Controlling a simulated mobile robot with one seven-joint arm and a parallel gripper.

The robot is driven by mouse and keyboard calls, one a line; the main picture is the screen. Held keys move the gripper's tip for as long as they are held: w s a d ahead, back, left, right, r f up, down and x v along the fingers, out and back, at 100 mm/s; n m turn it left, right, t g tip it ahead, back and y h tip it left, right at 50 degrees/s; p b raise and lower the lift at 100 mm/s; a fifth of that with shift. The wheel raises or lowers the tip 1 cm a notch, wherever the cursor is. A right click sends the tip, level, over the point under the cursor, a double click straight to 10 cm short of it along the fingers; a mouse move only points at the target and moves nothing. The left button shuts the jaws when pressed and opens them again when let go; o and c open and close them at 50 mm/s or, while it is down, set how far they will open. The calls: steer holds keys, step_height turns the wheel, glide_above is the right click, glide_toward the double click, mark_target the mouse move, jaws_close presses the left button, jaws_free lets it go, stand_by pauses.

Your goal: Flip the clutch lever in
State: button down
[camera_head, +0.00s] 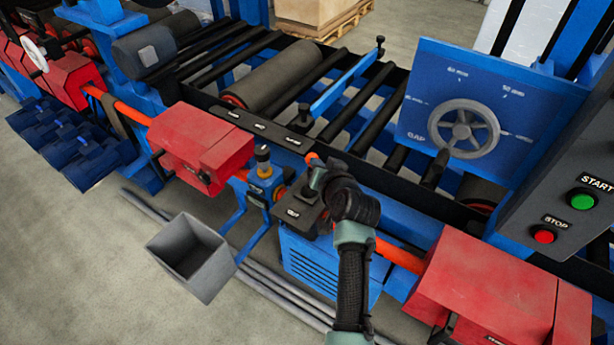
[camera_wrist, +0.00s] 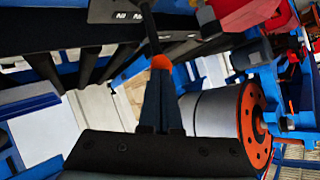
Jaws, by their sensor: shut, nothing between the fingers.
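The clutch lever shows as an orange knob (camera_head: 311,157) at the front edge of the roller machine in the head view. In the wrist view the orange knob (camera_wrist: 161,62) sits at the end of a dark rod. My gripper (camera_head: 317,175) is right beside the knob in the head view. In the wrist view its fingers (camera_wrist: 160,82) are together and their tips overlap the knob's lower edge; I cannot tell whether they touch it. Nothing is held between them. Most of the lever's base is hidden or too small to make out.
A black plate with small labels (camera_wrist: 118,13) lies near the rod. A blue gauge panel with a handwheel (camera_head: 464,129) and a START/STOP box (camera_head: 570,200) stand at right. Red guards (camera_head: 203,146) flank the drive shaft. A grey bin (camera_head: 190,258) stands on the floor.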

stand_by(0.3)
steer(key=shift+s+a+f+p, duration=0.3)
steer(key=shift+s+a+f, duration=0.1)
steer(key=shift+s, duration=0.15)
